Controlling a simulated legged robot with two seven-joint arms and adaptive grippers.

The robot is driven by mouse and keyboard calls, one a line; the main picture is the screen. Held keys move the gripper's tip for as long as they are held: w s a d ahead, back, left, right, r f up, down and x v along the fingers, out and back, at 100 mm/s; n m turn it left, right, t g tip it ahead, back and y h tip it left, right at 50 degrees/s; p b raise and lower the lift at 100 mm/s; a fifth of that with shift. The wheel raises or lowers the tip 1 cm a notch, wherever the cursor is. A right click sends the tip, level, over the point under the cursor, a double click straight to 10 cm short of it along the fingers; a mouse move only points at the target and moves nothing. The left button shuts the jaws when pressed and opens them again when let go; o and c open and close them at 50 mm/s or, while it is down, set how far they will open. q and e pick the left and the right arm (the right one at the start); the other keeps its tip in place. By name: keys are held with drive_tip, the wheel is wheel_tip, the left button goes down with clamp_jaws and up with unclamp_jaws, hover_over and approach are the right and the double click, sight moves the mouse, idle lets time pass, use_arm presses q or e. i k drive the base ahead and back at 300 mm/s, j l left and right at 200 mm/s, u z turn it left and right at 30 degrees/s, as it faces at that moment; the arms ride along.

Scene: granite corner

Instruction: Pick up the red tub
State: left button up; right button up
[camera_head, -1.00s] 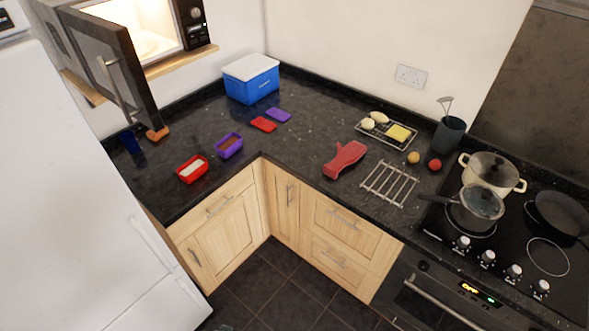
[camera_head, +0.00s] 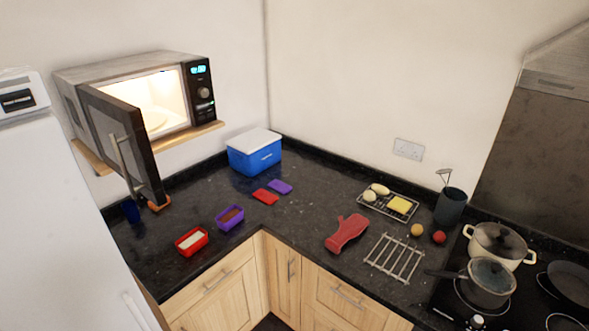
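The red tub (camera_head: 191,241) is a small open box with white contents. It sits on the dark granite counter (camera_head: 283,222), near its front edge on the left side. A purple tub (camera_head: 229,217) with brown contents stands just right of it, apart from it. A flat red lid (camera_head: 265,196) and a flat purple lid (camera_head: 280,187) lie further back on the counter. Neither of my grippers shows in the head view.
A white fridge (camera_head: 60,215) stands at left. A blue cool box (camera_head: 255,152), red oven glove (camera_head: 346,233), metal rack (camera_head: 395,257) and hob pots (camera_head: 488,282) are further right.

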sight(190, 243)
drive_tip(key=u, duration=1.3)
